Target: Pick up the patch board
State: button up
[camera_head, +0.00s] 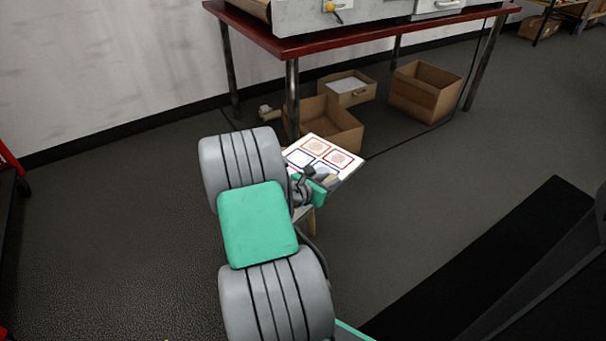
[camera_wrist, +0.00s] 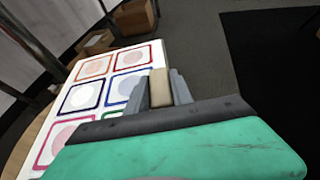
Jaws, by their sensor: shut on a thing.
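The patch board (camera_head: 343,163) is a flat white board with red- and blue-outlined squares, some with round patches inside. It lies on a small wooden stool (camera_head: 312,222) below my arm. In the wrist view the board (camera_wrist: 103,82) fills the left side, its lower part hidden by my gripper's body. My gripper (camera_wrist: 158,90) is over the board's right edge, its jaws closed around a tan block (camera_wrist: 158,80) that looks like the board's grip. How the block joins the board is hidden. In the head view my gripper (camera_head: 318,178) is partly behind my arm.
A red-topped table (camera_head: 380,32) stands behind, with open cardboard boxes (camera_head: 425,90) on the floor under it. A black mat (camera_head: 480,260) lies at the right. The grey floor between the stool and the mat is clear.

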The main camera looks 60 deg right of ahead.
grip_shut()
jog(key=shift+w, duration=0.1)
dwell(0.6)
jog(key=shift+r, duration=0.1)
